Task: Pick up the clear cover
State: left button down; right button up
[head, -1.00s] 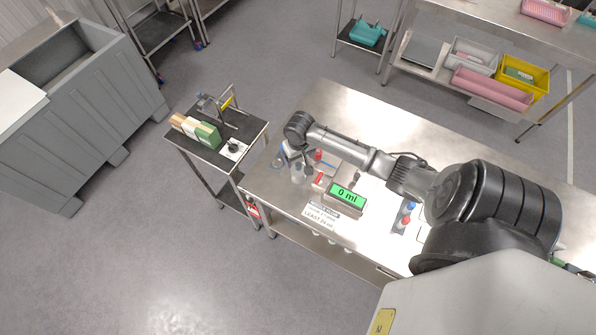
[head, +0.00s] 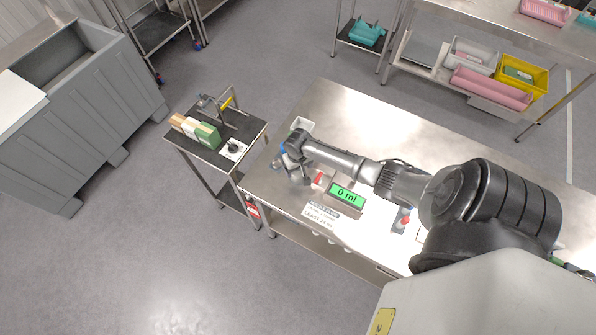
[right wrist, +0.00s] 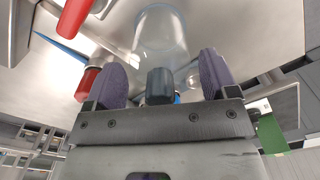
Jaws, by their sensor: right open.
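The clear cover (right wrist: 160,32) is a transparent, rounded cylinder shape at the top middle of the right wrist view. My right gripper (right wrist: 163,68) is open, with its two dark purple fingers spread to either side below the cover in that view. A short dark block (right wrist: 160,86) shows between the fingers. I cannot tell whether the fingers touch the cover. In the head view my right gripper (head: 299,174) is low over the left end of the steel table and mostly hides the cover. My left gripper is not in view.
A display reading "0 ml" (head: 347,196) and a printed sign (head: 322,215) stand near the gripper on the steel table (head: 350,112). A white tray (head: 302,124) is behind the wrist. A small cart (head: 222,150) stands to the left. The table's far side is clear.

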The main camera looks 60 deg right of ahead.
jog(key=c, duration=0.8)
jog(key=shift+o, duration=0.2)
jog(key=shift+r, duration=0.6)
notch_tip(320, 180, up, 3)
jog(key=shift+r, duration=0.1)
jog(key=s+d+r, duration=0.2)
jog(key=s+r, duration=0.4)
jog(key=s, duration=0.5)
jog(key=shift+s+r, duration=0.25)
jog(key=shift+r, duration=0.05)
